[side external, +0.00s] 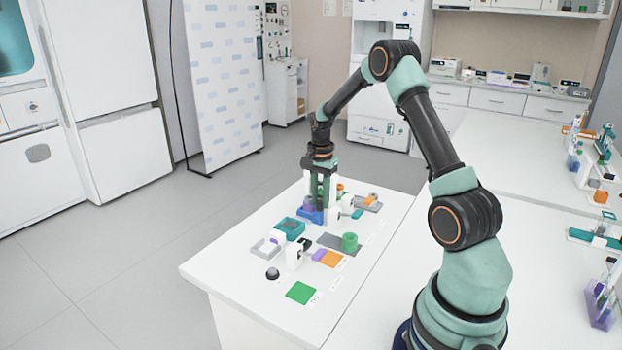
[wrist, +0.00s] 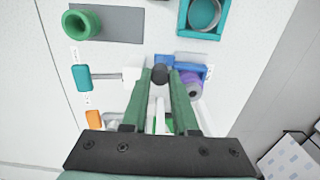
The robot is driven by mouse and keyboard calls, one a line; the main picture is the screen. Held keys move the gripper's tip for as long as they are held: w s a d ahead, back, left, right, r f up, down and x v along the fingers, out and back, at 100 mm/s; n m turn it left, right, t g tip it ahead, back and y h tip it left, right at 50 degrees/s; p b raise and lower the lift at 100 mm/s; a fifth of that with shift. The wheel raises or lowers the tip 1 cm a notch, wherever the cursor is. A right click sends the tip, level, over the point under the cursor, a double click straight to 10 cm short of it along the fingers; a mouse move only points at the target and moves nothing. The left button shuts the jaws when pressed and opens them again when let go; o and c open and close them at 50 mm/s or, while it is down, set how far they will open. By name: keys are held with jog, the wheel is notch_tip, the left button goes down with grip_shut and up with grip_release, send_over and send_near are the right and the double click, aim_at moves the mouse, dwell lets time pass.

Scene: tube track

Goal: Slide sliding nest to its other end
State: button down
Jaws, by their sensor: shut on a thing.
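The sliding nest appears as a blue piece (side external: 309,216) under my gripper in the side view, and as a blue block (wrist: 190,71) just right of my fingertips in the wrist view. A purple ring-shaped part (wrist: 193,90) sits against it, partly hidden by a finger. My gripper (side external: 322,205) points down, and in the wrist view its green fingers (wrist: 160,78) close around a dark round knob (wrist: 160,72). The knob is beside the blue block; the fingers hide how they join. The track under the nest is largely hidden.
A white block with a rod and teal end (wrist: 82,78) lies left of the fingers. A teal tray (side external: 289,229), a green ring (side external: 349,242) on a grey plate, an orange block (side external: 332,259) and a green square (side external: 300,292) share the table.

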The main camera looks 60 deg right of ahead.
jog(key=shift+a, duration=0.45)
jog(key=c, duration=0.9)
grip_release()
jog(key=shift+c, duration=0.2)
jog(key=shift+r, duration=0.1)
jog(key=shift+r, duration=2.45)
